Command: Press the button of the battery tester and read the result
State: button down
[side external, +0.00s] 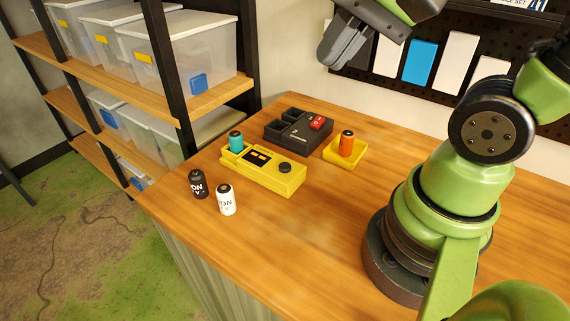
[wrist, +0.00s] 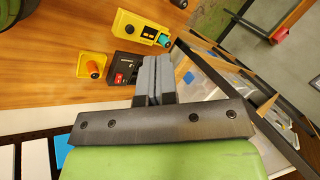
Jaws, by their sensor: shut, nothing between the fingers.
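The yellow battery tester (side external: 275,177) lies on the wooden bench, with a dark display window and a round black button (side external: 285,167) on top. A teal battery (side external: 236,141) stands in the slot at its left end. The display is too small to read. The tester also shows in the wrist view (wrist: 137,28), at the top. My gripper (side external: 338,55) is high above the back of the bench, up and to the right of the tester, well apart from it. In the wrist view the two grey fingers (wrist: 153,70) are together and hold nothing.
A black device (side external: 290,130) with a red part sits behind the tester. An orange battery (side external: 347,143) stands in a small yellow tray (side external: 331,154). A black battery (side external: 199,184) and a white battery (side external: 226,199) stand at the front left. The front of the bench is clear.

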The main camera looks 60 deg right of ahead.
jog(key=w+d+f+m+g+y, duration=0.25)
jog(key=w+f+m, duration=0.4)
jog(key=m, duration=0.55)
jog(key=m+t+y, duration=0.1)
jog(key=m+y, duration=0.2)
jog(key=m, duration=0.8)
send_over(285, 163)
notch_tip(285, 163, down, 7)
jog(key=shift+f, duration=0.2)
jog(key=shift+f, duration=4.4)
jog(key=shift+a+f, duration=0.1)
jog(key=shift+f, duration=0.05)
jog(key=shift+f, duration=0.3)
